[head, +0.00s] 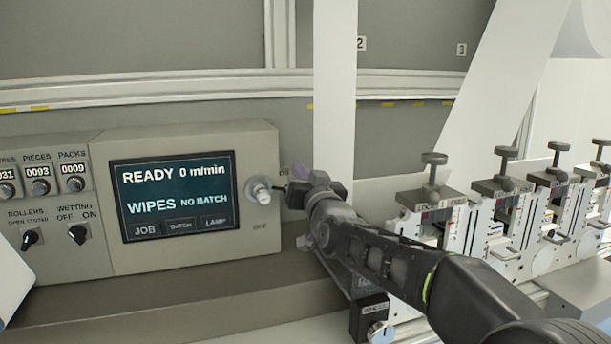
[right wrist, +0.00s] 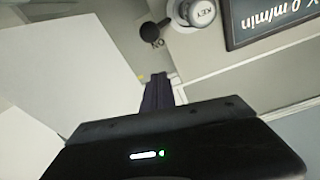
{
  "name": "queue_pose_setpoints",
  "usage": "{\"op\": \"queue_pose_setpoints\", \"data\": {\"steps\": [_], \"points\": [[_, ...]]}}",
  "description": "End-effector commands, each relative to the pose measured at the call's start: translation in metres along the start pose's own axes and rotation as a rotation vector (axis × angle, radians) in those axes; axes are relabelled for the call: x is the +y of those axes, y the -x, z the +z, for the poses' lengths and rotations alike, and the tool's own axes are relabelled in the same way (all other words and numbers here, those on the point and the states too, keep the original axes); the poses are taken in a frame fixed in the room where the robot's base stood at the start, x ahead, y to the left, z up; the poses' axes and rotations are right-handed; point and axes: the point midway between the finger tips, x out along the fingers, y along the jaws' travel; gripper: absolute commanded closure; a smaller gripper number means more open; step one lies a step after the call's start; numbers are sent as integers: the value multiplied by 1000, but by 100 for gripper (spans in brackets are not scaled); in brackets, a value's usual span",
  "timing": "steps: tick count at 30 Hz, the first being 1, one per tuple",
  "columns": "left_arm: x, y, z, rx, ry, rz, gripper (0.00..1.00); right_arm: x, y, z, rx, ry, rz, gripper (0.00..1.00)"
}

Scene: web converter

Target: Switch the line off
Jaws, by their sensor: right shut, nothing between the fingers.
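The control panel's key switch (head: 258,191) is a silver round knob right of the screen. In the head view the lever points right, and an OFF-like label is below the knob. My right gripper (head: 300,172) is just right of the lever. Its narrow fingers (right wrist: 158,80) are shut and empty, apart from the lever in the right wrist view. The screen (head: 179,195) reads READY 0 m/min, WIPES, NO BATCH.
Left of the screen are counters (head: 38,187), a ROLLERS knob (head: 30,237) and a WETTING knob (head: 78,233). A white web strip (head: 335,80) hangs behind my right gripper. Several clamp units (head: 436,215) stand to the right. A ledge (head: 180,290) runs under the panel.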

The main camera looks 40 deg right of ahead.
Motion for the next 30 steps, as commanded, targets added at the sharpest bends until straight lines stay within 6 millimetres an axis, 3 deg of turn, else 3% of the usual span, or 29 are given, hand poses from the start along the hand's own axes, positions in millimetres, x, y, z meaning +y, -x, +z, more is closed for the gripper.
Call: {"op": "queue_pose_setpoints", "data": {"steps": [6,9,15,30], "points": [[8,20,0,-1,0,0,48,0,-46,-2,-2,0,1,100],[7,17,0,-1,0,0,48,0,-36,18,-3,0,1,100],[7,18,0,-1,0,0,48,0,-30,35,-1,1,1,100],[7,17,0,-1,0,0,48,0,-28,38,1,-4,1,100]]}}
